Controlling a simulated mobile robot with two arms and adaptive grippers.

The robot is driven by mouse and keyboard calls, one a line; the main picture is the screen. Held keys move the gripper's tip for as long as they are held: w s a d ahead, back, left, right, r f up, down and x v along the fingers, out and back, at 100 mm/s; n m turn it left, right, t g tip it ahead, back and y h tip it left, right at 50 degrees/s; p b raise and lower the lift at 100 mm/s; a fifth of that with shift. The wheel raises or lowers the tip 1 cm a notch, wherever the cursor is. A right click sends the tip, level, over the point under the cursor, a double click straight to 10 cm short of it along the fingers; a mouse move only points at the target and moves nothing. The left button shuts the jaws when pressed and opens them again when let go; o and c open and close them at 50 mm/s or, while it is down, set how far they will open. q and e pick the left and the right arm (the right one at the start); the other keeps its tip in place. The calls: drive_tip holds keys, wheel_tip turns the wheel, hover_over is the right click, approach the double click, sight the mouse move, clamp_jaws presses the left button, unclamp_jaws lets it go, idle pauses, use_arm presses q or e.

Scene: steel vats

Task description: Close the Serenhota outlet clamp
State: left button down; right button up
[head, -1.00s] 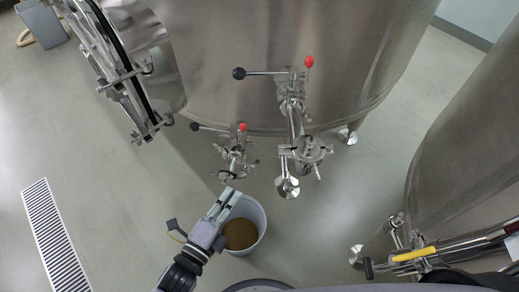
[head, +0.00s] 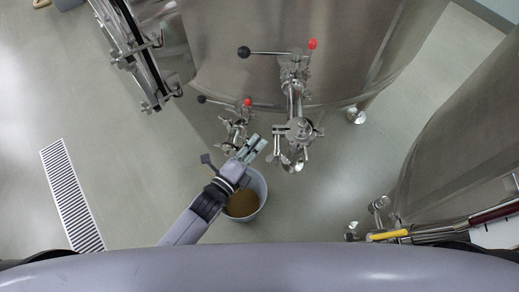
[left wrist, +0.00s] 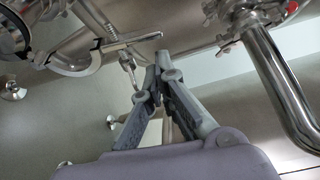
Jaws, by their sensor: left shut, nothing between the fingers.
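The steel outlet fitting (head: 297,130) with a clamp projects from the front of the large vat, under a valve with a black and a red knob. In the left wrist view a curved clamp half (left wrist: 72,66) stands out at upper left, with a bolt (left wrist: 130,72) hanging from its arm; it appears swung open. My left gripper (head: 258,143) is shut and empty, left of and a little below this fitting, above the bucket's back edge. Its closed fingertips (left wrist: 161,60) are right of the clamp half, apparently not touching. My right gripper is out of view.
A smaller valve (head: 235,130) sits just left of my gripper. A bucket (head: 258,205) with brown contents stands below it.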

use_arm(q)
drive_tip(key=shift+w+a+r, duration=0.1)
drive_tip(key=shift+w+a, duration=0.05)
drive_tip(key=shift+a, duration=0.45)
drive_tip(key=shift+a, duration=0.15)
